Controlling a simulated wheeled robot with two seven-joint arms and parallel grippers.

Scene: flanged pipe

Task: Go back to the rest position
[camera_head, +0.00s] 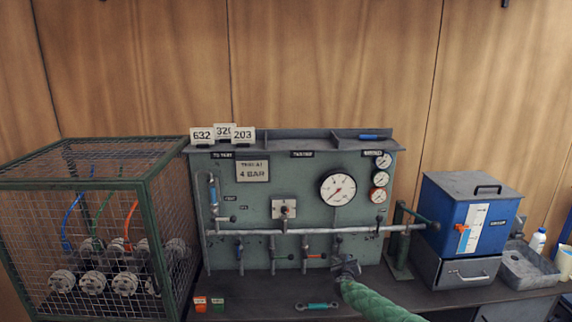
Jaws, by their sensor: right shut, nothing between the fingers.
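My right gripper (346,267) shows low in the head view, in front of the lower edge of the grey-green gauge panel (310,215). It is shut and empty. My right arm (375,301), in a green sleeve, comes in from the bottom right. The gripper is close to the panel's small valves below the horizontal pipe (300,231); I cannot tell if it touches anything. My left gripper is not in view.
A wire-mesh cage (100,230) with flanged parts stands at the left. A blue box (465,215) and a grey tray (530,265) stand at the right. A teal wrench (318,306) and red and green blocks (209,303) lie on the dark bench (262,290).

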